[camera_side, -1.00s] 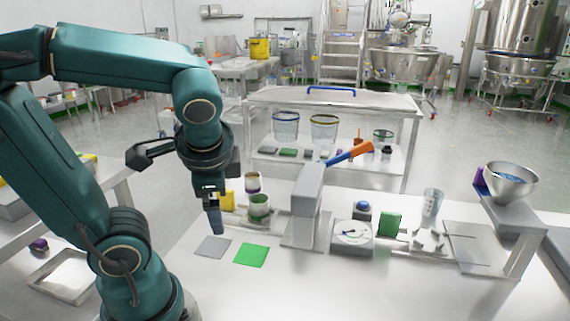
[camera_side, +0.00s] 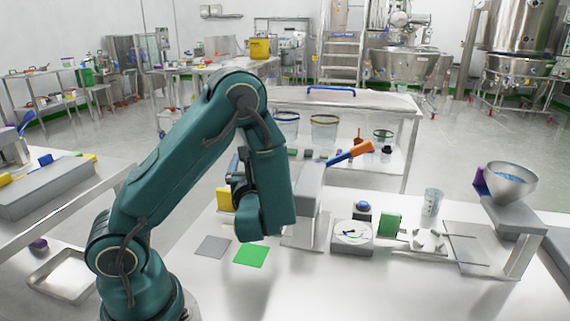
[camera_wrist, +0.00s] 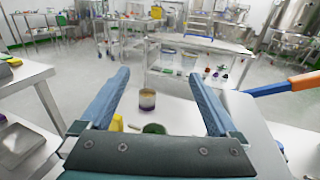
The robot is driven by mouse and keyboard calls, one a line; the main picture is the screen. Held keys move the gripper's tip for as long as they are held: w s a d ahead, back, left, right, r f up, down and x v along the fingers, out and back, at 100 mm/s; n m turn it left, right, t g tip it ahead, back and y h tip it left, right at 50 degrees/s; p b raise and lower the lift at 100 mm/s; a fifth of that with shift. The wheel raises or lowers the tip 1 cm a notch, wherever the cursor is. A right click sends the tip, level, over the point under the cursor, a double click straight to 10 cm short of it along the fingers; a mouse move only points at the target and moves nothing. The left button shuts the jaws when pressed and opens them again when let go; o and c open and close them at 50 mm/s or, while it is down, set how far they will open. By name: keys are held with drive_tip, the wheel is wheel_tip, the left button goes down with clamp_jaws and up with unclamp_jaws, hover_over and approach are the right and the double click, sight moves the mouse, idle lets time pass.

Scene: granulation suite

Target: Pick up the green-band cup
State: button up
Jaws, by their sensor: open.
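In the wrist view my gripper (camera_wrist: 157,74) is open, with its two blue-grey fingers spread wide and nothing held. A green round thing (camera_wrist: 154,128), which looks like the green-band cup, shows low between the fingers, close to the gripper's palm. Most of it is hidden by the palm, so its band cannot be made out. In the side view my arm hides both cups and most of the gripper.
A green square (camera_side: 250,255) and a grey square (camera_side: 213,246) lie on the white table. A yellow object (camera_side: 224,198) stands behind them. Right of my arm are a grey stand with an orange-and-blue handle (camera_side: 350,152), a dial scale (camera_side: 352,234) and a clear beaker (camera_side: 432,202).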

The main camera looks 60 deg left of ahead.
wheel_tip(320, 180, down, 12)
drive_tip(key=shift+r, duration=0.25)
drive_tip(key=shift+x, duration=2.6)
clamp_jaws()
